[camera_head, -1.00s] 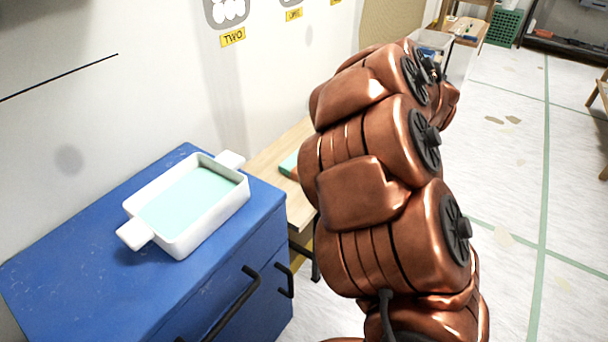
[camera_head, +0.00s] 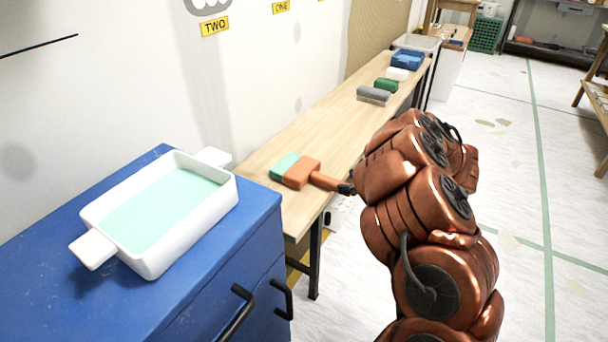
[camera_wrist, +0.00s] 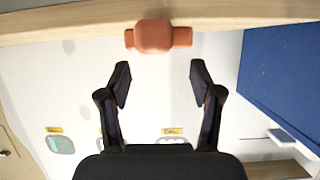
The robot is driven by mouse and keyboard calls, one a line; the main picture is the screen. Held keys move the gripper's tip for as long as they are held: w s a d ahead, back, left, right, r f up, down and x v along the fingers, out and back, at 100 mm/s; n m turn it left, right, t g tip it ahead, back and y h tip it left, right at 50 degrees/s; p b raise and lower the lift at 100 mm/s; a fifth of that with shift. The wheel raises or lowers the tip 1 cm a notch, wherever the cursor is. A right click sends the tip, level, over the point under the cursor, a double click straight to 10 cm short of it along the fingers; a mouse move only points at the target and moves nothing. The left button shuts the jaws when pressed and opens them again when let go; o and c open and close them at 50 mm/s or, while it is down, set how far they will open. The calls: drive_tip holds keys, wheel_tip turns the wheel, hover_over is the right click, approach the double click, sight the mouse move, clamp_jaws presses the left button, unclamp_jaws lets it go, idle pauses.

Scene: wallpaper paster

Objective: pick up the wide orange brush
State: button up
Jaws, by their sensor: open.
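The wide orange brush (camera_head: 301,172) lies on the near end of the wooden table, with teal bristles to the left and its handle pointing right past the table's edge. My gripper (camera_head: 346,188) is at the handle's end in the head view, mostly hidden by my copper arm. In the wrist view my gripper (camera_wrist: 161,72) is open and empty, its two black fingers apart. The brush (camera_wrist: 153,37) shows end-on there, just beyond the fingertips and roughly centred between them. I cannot tell whether the handle end touches a finger.
A blue cabinet (camera_head: 60,270) with a white tray (camera_head: 190,232) of teal liquid stands at the left. The wooden table (camera_head: 300,130) runs along the wall. A grey brush (camera_head: 373,95), a green item (camera_head: 386,84) and a blue container (camera_head: 407,60) sit at its far end.

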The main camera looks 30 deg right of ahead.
sight(332, 180)
drive_tip(key=x, duration=0.2)
drive_tip(key=shift+w+a, duration=0.15)
drive_tip(key=shift+a, duration=0.1)
drive_tip(key=x, duration=0.1)
drive_tip(key=b+x, duration=0.1)
drive_tip(key=x, duration=0.1)
drive_tip(key=b+x, duration=0.1)
drive_tip(key=x, duration=0.1)
drive_tip(key=shift+w+d+f, duration=0.1)
drive_tip(key=shift+d, duration=0.2)
clamp_jaws()
wheel_tip(332, 180, up, 4)
drive_tip(key=shift+f+p, duration=0.1)
drive_tip(key=shift+p, duration=0.7)
drive_tip(key=s+a+r+p, duration=0.1)
drive_tip(key=s+a, duration=0.3)
drive_tip(key=s, duration=1.1)
drive_tip(key=shift+a+p, duration=0.4)
drive_tip(key=shift+p, duration=0.4)
drive_tip(key=shift+s+r, duration=0.1)
drive_tip(key=shift+s, duration=0.05)
